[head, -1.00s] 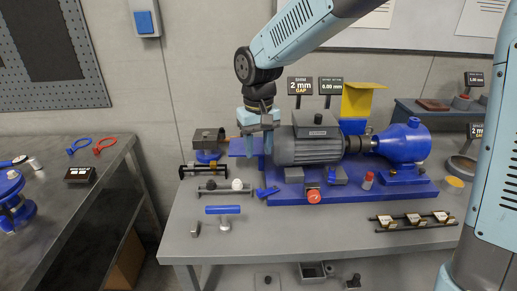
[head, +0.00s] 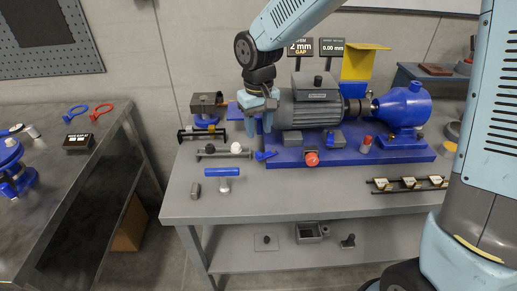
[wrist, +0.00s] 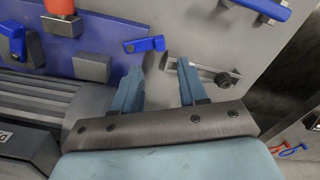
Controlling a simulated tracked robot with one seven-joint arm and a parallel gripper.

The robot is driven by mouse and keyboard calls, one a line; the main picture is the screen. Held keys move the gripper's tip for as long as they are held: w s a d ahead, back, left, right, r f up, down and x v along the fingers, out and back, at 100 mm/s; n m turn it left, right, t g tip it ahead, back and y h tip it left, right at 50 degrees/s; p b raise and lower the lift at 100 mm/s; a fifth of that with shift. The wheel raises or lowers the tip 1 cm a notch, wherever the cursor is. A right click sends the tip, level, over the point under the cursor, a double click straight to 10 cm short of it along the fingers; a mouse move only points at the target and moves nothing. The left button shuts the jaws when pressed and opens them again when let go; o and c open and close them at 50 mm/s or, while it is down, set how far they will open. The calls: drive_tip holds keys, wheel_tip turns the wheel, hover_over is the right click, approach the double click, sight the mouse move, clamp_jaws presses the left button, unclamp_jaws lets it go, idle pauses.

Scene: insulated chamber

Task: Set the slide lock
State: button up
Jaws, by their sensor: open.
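No part is labelled as the slide lock; the nearest match I see is a grey rail (head: 215,154) on the bench. It carries a white knob (head: 236,147) and a dark knob (head: 210,149). The rail (wrist: 205,74) also shows in the wrist view, partly hidden by a finger. My gripper (head: 259,128) points down, open and empty, left of the grey motor (head: 308,108) and above the bench near the rail. In the wrist view my gripper (wrist: 160,72) has a clear gap between its fingers. A small blue lever (head: 265,156) lies by the blue base's left end.
A blue T-handle (head: 222,173) and a small grey block (head: 195,190) stand in front of the rail. A dark rail (head: 202,134) stands behind it. A red button (head: 312,159) is on the blue base (head: 395,157). The bench's front left (head: 250,202) is clear.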

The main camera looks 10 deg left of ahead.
sight(259, 153)
wheel_tip(259, 153, down, 8)
drive_tip(key=shift+f, duration=0.2)
idle(0.3)
clamp_jaws()
idle(0.3)
